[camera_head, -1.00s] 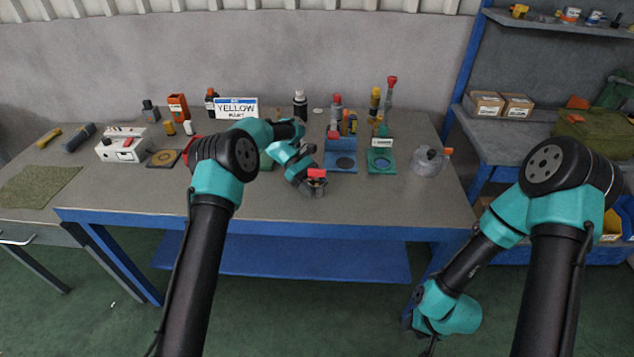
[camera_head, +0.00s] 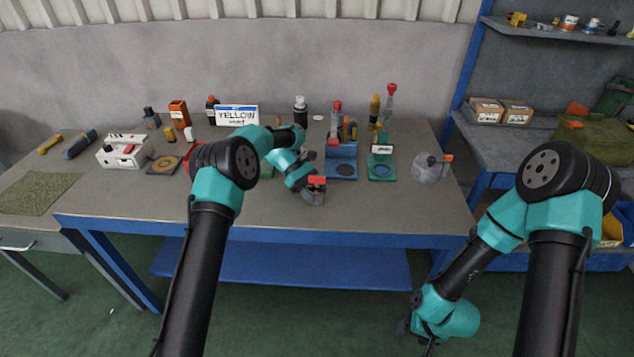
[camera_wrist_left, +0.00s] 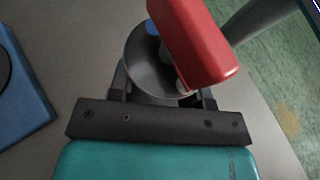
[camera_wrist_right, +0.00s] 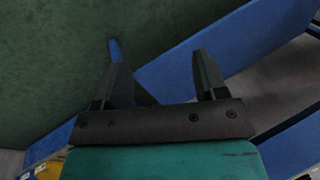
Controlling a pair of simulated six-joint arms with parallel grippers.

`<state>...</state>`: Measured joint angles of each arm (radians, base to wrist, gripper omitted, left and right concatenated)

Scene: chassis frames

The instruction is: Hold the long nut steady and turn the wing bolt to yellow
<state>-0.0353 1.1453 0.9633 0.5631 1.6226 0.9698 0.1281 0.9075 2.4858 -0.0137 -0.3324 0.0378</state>
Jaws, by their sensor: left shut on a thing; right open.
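A grey round-bodied piece (camera_wrist_left: 140,58) sits between the fingers of my left gripper (camera_wrist_left: 165,95) in the left wrist view. I take it for the long nut. A red block-shaped wing (camera_wrist_left: 192,42) is on top of it, likely the wing bolt, and hides part of the grey body. A small blue mark shows beside the wing. In the head view the red wing (camera_head: 317,180) is near the table's front edge, at my left gripper (camera_head: 313,194). My right gripper (camera_wrist_right: 155,75) is open and empty, low beside the table; its fingertips are not clear in the head view.
A sign reading YELLOW (camera_head: 237,115) stands at the back. A grey round piece with an orange lever (camera_head: 430,168) is at the right. The front table strip is mostly clear.

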